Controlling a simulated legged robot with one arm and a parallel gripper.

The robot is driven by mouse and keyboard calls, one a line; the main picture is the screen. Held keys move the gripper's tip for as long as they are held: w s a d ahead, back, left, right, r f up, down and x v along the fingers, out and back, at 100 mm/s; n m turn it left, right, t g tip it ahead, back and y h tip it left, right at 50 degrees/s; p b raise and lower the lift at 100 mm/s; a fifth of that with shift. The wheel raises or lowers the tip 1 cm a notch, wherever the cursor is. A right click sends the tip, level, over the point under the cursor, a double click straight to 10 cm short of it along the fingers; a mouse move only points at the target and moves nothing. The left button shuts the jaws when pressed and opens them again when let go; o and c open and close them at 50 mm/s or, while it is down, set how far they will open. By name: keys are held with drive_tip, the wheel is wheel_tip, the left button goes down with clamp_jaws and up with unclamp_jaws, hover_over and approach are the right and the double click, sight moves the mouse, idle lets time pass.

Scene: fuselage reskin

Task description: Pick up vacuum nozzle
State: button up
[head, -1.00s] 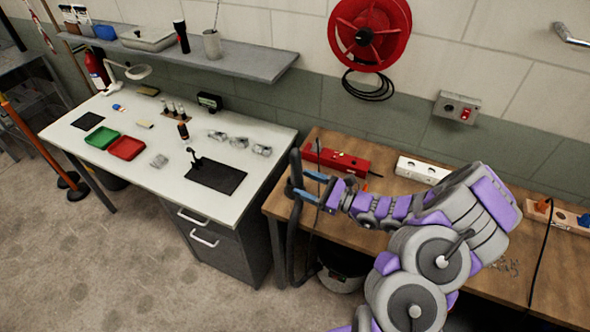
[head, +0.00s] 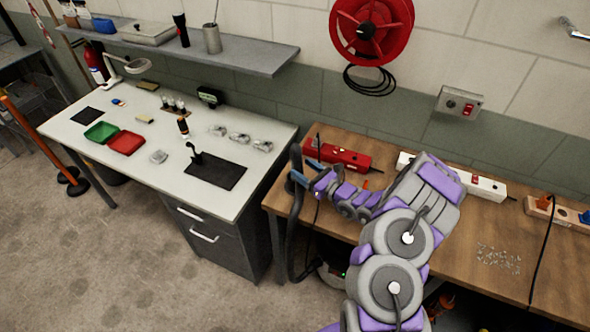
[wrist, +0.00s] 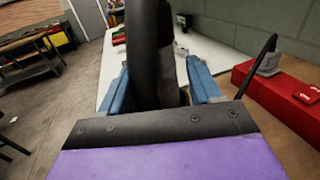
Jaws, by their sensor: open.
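The vacuum nozzle (head: 296,161) is a dark upright tube at the left end of the wooden bench, with its dark hose (head: 292,235) hanging down toward a vacuum under the bench. My gripper (head: 297,178) is open, with its blue fingers at the nozzle. In the wrist view the black nozzle (wrist: 143,50) stands between the two blue fingers of my gripper (wrist: 160,88), one on each side. I cannot tell whether either finger touches it. The finger tips are partly hidden behind the nozzle and my wrist.
The wooden bench (head: 455,235) holds a red power strip (head: 337,155) close to my gripper, a white power strip (head: 484,186) and scattered small metal pieces (head: 498,259). A white table (head: 130,175) with trays and tools stands to the left, across a narrow gap.

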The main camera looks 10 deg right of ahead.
sight(299, 165)
drive_tip(key=x, duration=0.3)
drive_tip(key=b+x, duration=0.1)
drive_tip(key=x, duration=0.2)
drive_tip(key=shift+w+d+f, duration=0.15)
drive_tip(key=shift+f, duration=0.05)
drive_tip(key=shift+w+a, duration=0.25)
drive_tip(key=shift+a, duration=0.05)
drive_tip(key=shift+d, duration=0.1)
drive_tip(key=c, duration=1.1)
drive_tip(key=shift+r, duration=0.15)
